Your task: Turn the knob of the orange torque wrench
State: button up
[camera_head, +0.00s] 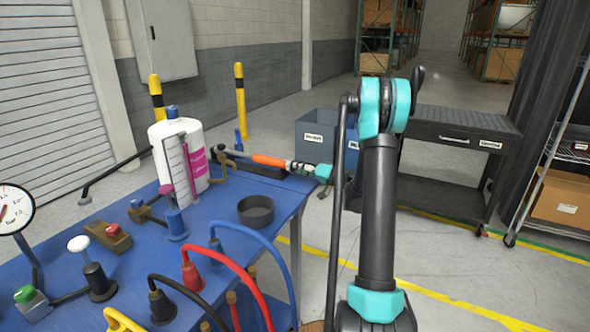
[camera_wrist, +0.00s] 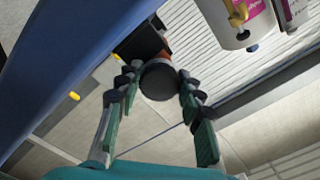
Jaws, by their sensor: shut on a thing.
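The orange torque wrench (camera_head: 268,160) lies along the far right edge of the blue table, its orange handle pointing right toward my gripper (camera_head: 305,168). In the wrist view, the dark round knob (camera_wrist: 159,83) at the handle's end sits between the fingers of my gripper (camera_wrist: 158,76), with a sliver of orange (camera_wrist: 167,55) behind it. The fingers are shut on the knob, one on each side. In the head view the knob is hidden by the fingers.
The blue table (camera_head: 130,270) carries a white bottle (camera_head: 190,135), a black round dish (camera_head: 256,210), and several levers and colored cables. A blue-grey bin (camera_head: 316,127) stands behind the gripper. A dark cart (camera_head: 440,170) stands right of my arm.

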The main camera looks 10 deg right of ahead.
jog(key=o, duration=1.2)
jog(key=shift+c, duration=0.2)
jog(key=v, duration=1.2)
